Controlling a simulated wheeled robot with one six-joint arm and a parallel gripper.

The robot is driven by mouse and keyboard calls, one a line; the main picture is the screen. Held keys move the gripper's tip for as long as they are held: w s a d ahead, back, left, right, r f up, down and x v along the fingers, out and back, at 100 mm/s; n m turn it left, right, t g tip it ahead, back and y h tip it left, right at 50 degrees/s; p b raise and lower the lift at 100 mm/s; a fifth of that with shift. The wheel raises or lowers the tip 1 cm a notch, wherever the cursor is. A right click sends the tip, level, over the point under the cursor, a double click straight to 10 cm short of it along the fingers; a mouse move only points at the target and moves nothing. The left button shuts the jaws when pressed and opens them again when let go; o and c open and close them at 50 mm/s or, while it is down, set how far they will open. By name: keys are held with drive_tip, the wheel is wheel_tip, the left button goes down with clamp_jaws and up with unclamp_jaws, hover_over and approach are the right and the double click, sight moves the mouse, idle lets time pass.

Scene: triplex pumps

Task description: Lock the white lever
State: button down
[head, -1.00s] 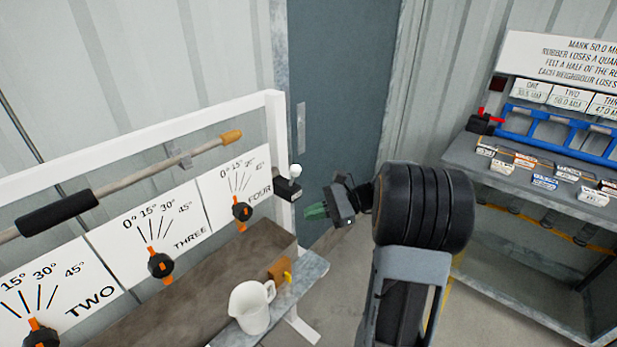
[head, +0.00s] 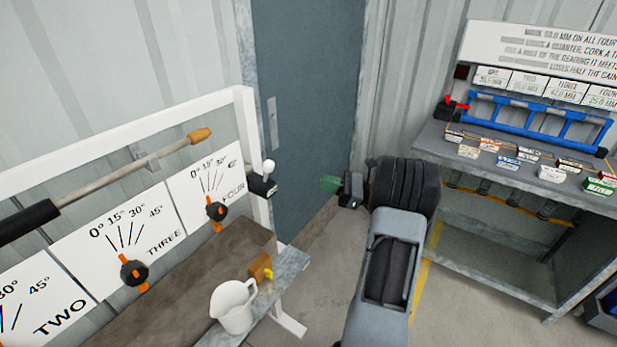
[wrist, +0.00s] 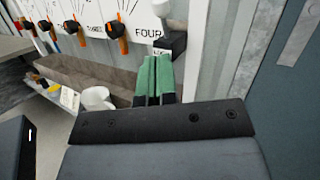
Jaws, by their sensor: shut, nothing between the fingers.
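The white lever shows in the head view as a white ball knob (head: 268,165) on a dark block (head: 262,184) at the right end of the white frame, beside the FOUR panel. In the wrist view part of the dark block (wrist: 172,45) shows just beyond my fingertips, and a small part of the white knob (wrist: 163,8) shows at the top edge. My gripper (head: 330,185) has green fingers, pressed together and empty. It is to the right of the lever and apart from it in the head view. The fingers also show in the wrist view (wrist: 155,75).
A white jug (head: 233,305) stands on the bench ledge below the panels. An orange-tipped bar (head: 130,165) runs along the white frame. A blue rack (head: 535,118) sits on the grey shelf at right. A blue-grey door (head: 310,90) is behind my gripper.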

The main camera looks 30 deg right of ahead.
drive_tip(key=p+x, duration=0.2)
drive_tip(key=x, duration=1.1)
drive_tip(key=shift+d+r+p, duration=0.1)
drive_tip(key=shift+p, duration=0.3)
